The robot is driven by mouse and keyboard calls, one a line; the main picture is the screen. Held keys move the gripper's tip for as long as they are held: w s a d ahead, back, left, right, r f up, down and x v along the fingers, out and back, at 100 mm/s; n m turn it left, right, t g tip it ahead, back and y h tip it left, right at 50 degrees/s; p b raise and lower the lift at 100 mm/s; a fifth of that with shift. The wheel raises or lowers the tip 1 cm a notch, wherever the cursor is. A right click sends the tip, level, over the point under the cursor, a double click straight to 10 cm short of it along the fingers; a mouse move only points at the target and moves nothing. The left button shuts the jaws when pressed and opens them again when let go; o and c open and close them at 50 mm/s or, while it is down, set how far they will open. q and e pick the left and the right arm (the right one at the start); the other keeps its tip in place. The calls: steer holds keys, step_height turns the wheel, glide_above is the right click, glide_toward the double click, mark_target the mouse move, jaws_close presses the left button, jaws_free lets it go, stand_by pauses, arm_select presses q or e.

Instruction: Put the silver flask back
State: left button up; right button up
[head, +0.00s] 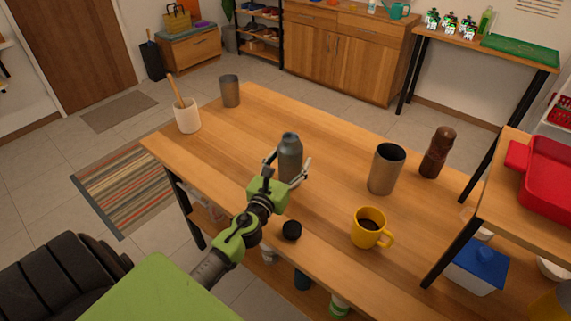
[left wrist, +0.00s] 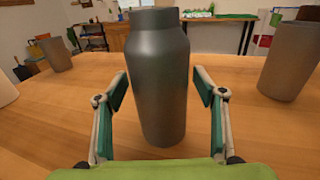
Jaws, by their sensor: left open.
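The silver flask (head: 290,150) stands upright on the wooden table (head: 325,140), in the middle of the head view. It looks dark grey and also fills the centre of the left wrist view (left wrist: 159,80). My left gripper (head: 288,164) is open, with one finger on each side of the flask. In the left wrist view its fingertips (left wrist: 162,88) show gaps to the flask on both sides. A small black round thing (head: 292,230), perhaps a cap, lies near the table's front edge. My right gripper is not in view.
A grey cup (head: 386,168), a yellow mug (head: 369,228) and a brown grinder (head: 438,153) stand right of the flask. A white pot with a wooden utensil (head: 187,116) and another grey cup (head: 230,91) stand at the left. A raised shelf with a red tray (head: 545,185) is at the right.

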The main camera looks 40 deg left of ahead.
arm_select(q)
steer(key=b+v, duration=0.2)
steer(key=v, duration=0.9)
steer(key=shift+s+r, duration=0.15)
steer(key=shift+s, duration=0.35)
steer(key=shift+d, duration=0.1)
